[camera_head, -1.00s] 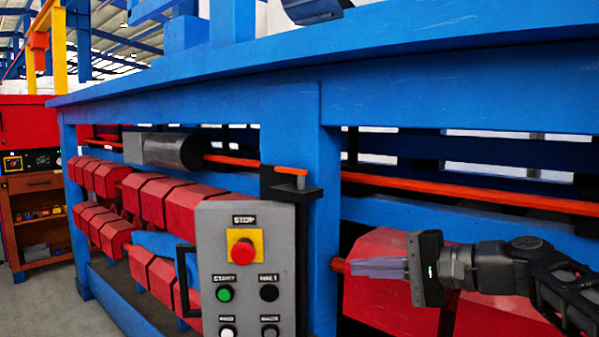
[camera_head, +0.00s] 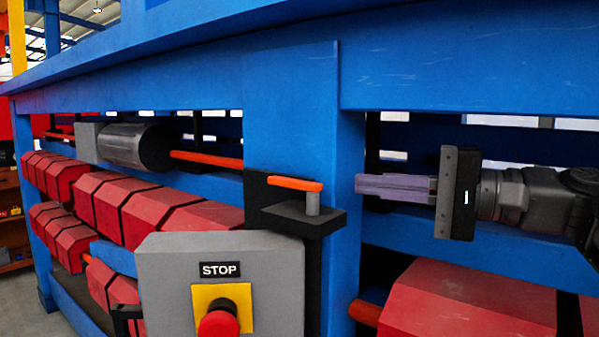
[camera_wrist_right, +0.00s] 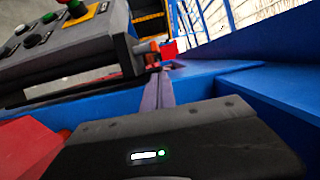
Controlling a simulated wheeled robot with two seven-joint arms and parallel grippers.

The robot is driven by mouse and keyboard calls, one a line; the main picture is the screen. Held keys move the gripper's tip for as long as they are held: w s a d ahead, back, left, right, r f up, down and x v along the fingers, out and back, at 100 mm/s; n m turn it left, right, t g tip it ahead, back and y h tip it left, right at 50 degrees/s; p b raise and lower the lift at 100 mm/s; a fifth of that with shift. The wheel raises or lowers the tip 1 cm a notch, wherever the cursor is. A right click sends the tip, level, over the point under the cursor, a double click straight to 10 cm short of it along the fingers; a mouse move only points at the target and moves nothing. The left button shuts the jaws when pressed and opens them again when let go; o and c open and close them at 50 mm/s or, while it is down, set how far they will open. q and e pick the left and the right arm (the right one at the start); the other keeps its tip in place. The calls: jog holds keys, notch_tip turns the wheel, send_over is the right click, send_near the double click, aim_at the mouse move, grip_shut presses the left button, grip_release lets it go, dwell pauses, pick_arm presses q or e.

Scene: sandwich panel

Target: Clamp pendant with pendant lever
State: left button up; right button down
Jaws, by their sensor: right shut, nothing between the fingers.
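The grey pendant (camera_head: 180,265) hangs at the front of the blue frame, with a red STOP button on a yellow square. Its lower part is outside the head view. The orange pendant lever (camera_head: 295,184) sits on a short grey pin above a dark bracket (camera_head: 300,218) behind the pendant's top. My right gripper (camera_head: 358,184) is shut and empty. Its fingertips point left, at about the lever's height in the picture, to the right of it with a gap. In the right wrist view, the pendant (camera_wrist_right: 70,50) and the red-orange lever end (camera_wrist_right: 168,49) lie beyond the fingers. My left gripper is not in view.
A blue post (camera_head: 290,110) stands behind the lever, under the blue top beam (camera_head: 460,60). Red angular blocks (camera_head: 465,305) lie below my right gripper, and more rows run off to the left. A grey cylinder (camera_head: 135,146) sits behind at left.

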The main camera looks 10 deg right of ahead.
aim_at(308, 178)
jog(key=p+x, duration=0.2)
jog(key=x, duration=0.6)
jog(key=shift+a+r+p, duration=0.15)
jog(key=shift+a+p, duration=0.15)
jog(key=shift+a, duration=0.05)
jog(key=shift+w+a, duration=0.3)
jog(key=shift+a, duration=0.15)
